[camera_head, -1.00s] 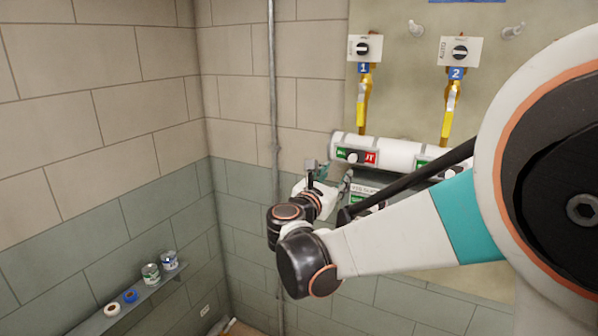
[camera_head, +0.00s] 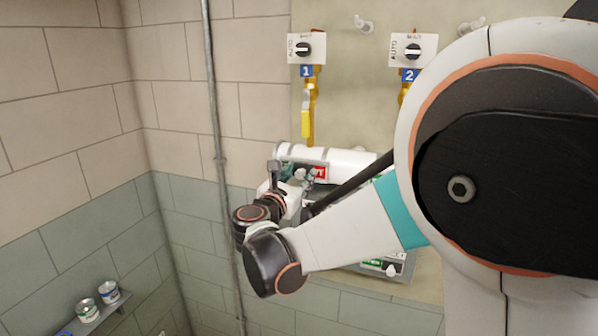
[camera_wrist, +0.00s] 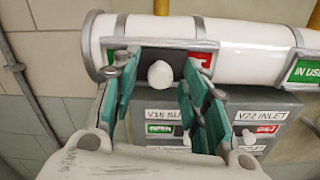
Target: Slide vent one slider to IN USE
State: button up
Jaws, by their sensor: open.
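The vent one slider is a round white knob (camera_wrist: 160,74) on the white horizontal pipe (camera_wrist: 255,32). In the wrist view a green plate shows to its upper left and a red plate (camera_wrist: 203,58) to its right; the fingers hide much of both. In the head view the red plate (camera_head: 320,173) shows right beside my gripper (camera_head: 288,174). My gripper (camera_wrist: 158,88) is open, its teal fingers on either side of the knob with gaps showing. I cannot tell whether the fingertips reach past the knob.
A second green IN USE plate (camera_wrist: 305,70) is on the pipe at right. Below is a grey box (camera_wrist: 220,112) with V18 and V22 labels and smaller sliders. A vertical conduit (camera_head: 214,130) runs at left.

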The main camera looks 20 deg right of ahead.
grip_shut()
dwell(0.3)
jog(key=s+d, duration=0.2)
jog(key=shift+d, duration=0.3)
